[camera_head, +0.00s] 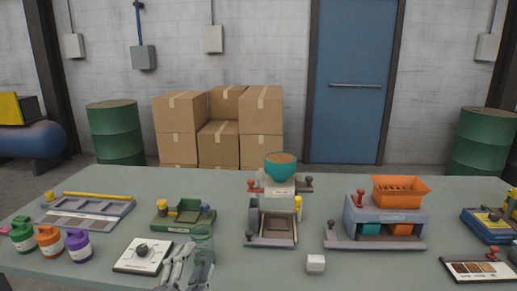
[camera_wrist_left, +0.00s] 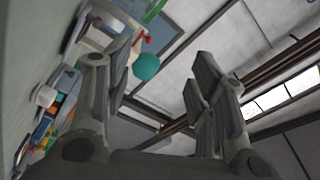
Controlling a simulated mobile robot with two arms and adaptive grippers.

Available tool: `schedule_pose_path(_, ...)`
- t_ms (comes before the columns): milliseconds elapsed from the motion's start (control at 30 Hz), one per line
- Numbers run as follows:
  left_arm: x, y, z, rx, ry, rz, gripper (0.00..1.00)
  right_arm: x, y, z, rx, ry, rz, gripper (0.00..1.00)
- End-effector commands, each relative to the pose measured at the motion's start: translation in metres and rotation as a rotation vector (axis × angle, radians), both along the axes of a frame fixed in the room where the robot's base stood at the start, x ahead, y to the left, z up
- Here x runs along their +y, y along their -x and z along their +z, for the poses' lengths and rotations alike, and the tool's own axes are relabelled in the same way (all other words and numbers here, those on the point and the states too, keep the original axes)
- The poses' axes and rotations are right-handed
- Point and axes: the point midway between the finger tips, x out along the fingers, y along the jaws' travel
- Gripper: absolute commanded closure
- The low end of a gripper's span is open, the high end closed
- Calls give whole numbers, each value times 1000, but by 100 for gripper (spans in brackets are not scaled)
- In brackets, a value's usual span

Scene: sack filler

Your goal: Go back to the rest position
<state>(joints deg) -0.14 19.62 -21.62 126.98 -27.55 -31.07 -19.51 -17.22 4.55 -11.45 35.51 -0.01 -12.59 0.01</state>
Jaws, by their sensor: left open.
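My left gripper (camera_head: 182,268) is at the bottom of the head view, low over the table's front edge, with its fingers pointing up in the picture. It is open and empty; in the left wrist view the two fingers (camera_wrist_left: 160,72) stand wide apart with nothing between them. The sack filler (camera_head: 272,215) stands at the middle of the table, with a teal bowl (camera_head: 281,167) of brown material on top. The teal bowl also shows in the left wrist view (camera_wrist_left: 146,66), beyond the fingers. My right gripper is not in view.
A green fixture (camera_head: 184,214) and an orange-hopper machine (camera_head: 385,218) stand farther back. Colored bottles (camera_head: 49,240) are at front left.

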Motion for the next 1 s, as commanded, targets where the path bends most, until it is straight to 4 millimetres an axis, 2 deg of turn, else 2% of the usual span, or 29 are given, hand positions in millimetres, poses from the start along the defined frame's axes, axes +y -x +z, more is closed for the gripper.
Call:
schedule_pose_path(33, 13, 10, -30, 123, 85, 52, 49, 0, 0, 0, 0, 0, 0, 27)
schedule_pose_path(167, 42, 48, -102, 431, 283, 193, 49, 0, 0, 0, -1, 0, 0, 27)
schedule_pose_path(200, 49, 64, -124, 526, 338, 238, 49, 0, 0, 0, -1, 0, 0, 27)
schedule_pose_path(300, 59, 110, -171, 748, 460, 344, 49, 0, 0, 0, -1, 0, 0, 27)
schedule_pose_path(400, 64, 157, -205, 934, 550, 438, 49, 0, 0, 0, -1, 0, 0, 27)
schedule_pose_path(500, 65, 200, -228, 1091, 619, 519, 49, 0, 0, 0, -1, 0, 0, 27)
schedule_pose_path(700, 62, 283, -254, 1361, 715, 666, 49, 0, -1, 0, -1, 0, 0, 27)
schedule_pose_path(800, 62, 272, -277, 1362, 706, 665, 49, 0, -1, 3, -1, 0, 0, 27)
schedule_pose_path(1000, 60, 263, -329, 1382, 695, 671, 49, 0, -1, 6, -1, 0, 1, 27)
